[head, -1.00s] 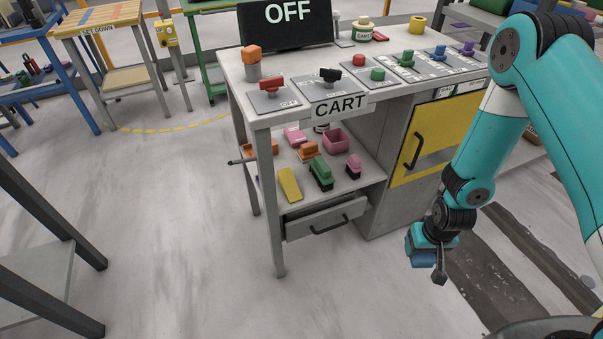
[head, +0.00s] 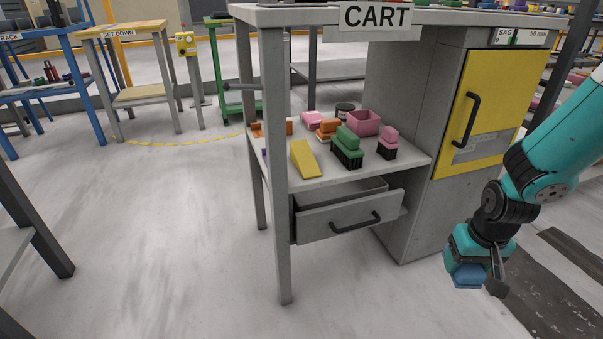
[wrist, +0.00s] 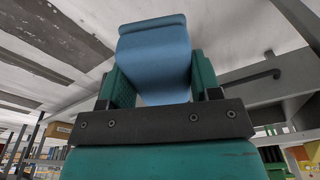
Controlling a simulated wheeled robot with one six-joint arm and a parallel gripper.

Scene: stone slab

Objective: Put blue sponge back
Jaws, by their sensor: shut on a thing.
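The blue sponge (head: 466,276) is held by my gripper (head: 478,262), low at the right in the head view, in front of the cart's cabinet. In the wrist view the sponge (wrist: 155,55) sits between the two teal fingers of my gripper (wrist: 160,82), which is shut on it. The cart's lower shelf (head: 330,171) holds a yellow wedge (head: 304,159), a green brush (head: 347,147), a pink brush (head: 388,142), an orange piece (head: 328,129) and a pink box (head: 364,122). My gripper is right of this shelf and apart from it.
A grey drawer (head: 348,215) under the shelf stands partly open. The yellow cabinet door (head: 492,112) looks shut. A cart leg (head: 273,200) stands at the shelf's front left corner. The floor (head: 180,230) to the left is clear.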

